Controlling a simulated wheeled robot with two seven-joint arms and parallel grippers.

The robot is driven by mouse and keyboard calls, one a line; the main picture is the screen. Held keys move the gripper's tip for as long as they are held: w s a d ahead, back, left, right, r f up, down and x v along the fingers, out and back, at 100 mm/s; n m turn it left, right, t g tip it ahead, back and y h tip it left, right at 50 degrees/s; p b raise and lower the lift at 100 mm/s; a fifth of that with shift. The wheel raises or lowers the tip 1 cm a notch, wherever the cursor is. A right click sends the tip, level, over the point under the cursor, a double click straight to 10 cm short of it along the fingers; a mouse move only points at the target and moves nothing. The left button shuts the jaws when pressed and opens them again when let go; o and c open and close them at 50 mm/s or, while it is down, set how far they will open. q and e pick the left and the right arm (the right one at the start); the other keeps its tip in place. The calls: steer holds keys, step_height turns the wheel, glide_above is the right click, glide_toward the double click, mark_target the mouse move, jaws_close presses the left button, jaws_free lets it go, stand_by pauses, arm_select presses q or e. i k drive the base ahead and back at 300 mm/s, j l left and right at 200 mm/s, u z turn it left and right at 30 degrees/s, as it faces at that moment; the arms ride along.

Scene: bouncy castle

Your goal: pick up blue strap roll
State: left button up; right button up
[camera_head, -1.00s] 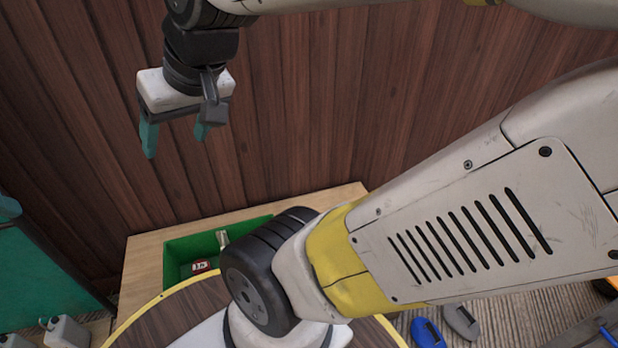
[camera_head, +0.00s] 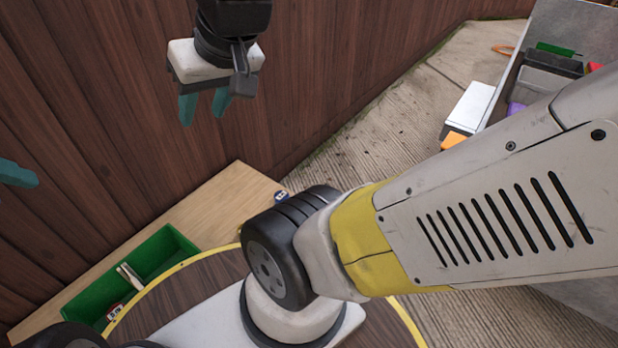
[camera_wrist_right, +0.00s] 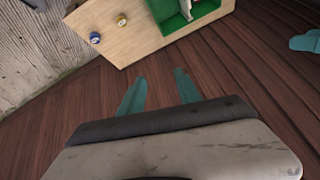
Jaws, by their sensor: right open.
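A small blue roll (camera_wrist_right: 95,38), likely the strap roll, lies on the light wooden bench top in my right wrist view. In the head view a small blue and white roll (camera_head: 281,197) shows on the bench beside my arm, which may hide part of it. My right gripper (camera_head: 204,108) is open and empty, pointing down in front of the wooden wall, above the bench and apart from the roll. Its two teal fingers also show in the wrist view (camera_wrist_right: 160,90). A teal finger of what seems my left gripper (camera_head: 16,174) enters at the left edge; its opening is unclear.
A yellowish roll (camera_wrist_right: 121,19) lies near the blue one. A green tray (camera_head: 140,272) holding a few small items sits on the bench (camera_head: 228,196). A round yellow-rimmed table (camera_head: 205,290) stands in front. The wooden wall (camera_head: 110,120) is close behind. Bins (camera_head: 550,85) stand at right.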

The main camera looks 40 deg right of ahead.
mark_target(280, 196)
steer(key=z, duration=1.15)
steer(key=k+j+u, duration=0.1)
steer(key=u, duration=0.3)
steer(key=k+j+u, duration=0.2)
steer(key=u, duration=0.2)
steer(key=k+j+u, duration=0.25)
steer(key=u, duration=0.15)
steer(key=z, duration=1.3)
steer(key=i+l+u, duration=0.8)
steer(key=l, duration=0.3)
steer(key=i+l+u, duration=0.25)
steer(key=l, duration=0.2)
